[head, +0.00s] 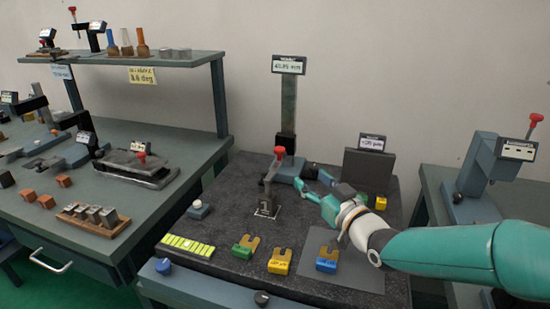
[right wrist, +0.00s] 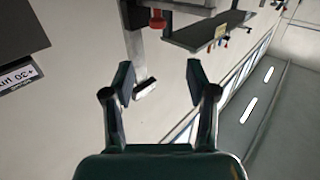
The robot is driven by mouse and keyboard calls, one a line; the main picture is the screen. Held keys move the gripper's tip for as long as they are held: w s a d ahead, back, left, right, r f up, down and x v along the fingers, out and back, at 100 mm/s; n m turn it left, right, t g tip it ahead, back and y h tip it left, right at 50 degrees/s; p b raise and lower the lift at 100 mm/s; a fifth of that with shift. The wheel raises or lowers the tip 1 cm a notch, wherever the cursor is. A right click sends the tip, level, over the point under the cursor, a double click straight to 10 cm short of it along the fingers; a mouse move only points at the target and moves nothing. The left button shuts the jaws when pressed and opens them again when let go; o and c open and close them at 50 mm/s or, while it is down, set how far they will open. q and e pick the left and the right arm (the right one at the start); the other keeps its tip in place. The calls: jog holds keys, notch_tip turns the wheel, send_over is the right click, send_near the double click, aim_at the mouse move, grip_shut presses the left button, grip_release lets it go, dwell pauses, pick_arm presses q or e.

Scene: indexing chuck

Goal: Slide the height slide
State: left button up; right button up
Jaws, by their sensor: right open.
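The height gauge stands at the back of the dark stone plate in the head view, with an upright grey column (head: 289,103) and a display (head: 289,66) on top. A dark slide block (head: 286,141) sits low on the column. A red knob (head: 280,151) shows just in front of it, above a grey upright piece. My right gripper (head: 316,179) is open and empty, to the right of and below the knob, apart from it. In the right wrist view its fingers (right wrist: 160,78) are spread, with the red knob (right wrist: 157,18) beyond them. My left gripper is not in view.
A dark panel with a display (head: 372,144) stands behind my right gripper. Yellow, green and blue blocks (head: 278,262) lie at the plate's front. A white button (head: 199,208) is at left. A cluttered bench (head: 110,240) stands left; another machine (head: 490,165) stands right.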

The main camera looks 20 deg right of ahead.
aim_at(279, 152)
jog(key=w+a+p, duration=0.1)
jog(key=w, duration=0.4)
jog(key=w+a+p, duration=0.1)
jog(key=w, duration=0.5)
jog(key=w+a+p, duration=0.1)
jog(key=w, duration=0.5)
jog(key=shift+f+p, duration=0.3)
jog(key=shift+f, duration=0.1)
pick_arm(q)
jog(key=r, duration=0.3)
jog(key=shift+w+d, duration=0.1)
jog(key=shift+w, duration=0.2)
pick_arm(e)
grip_shut()
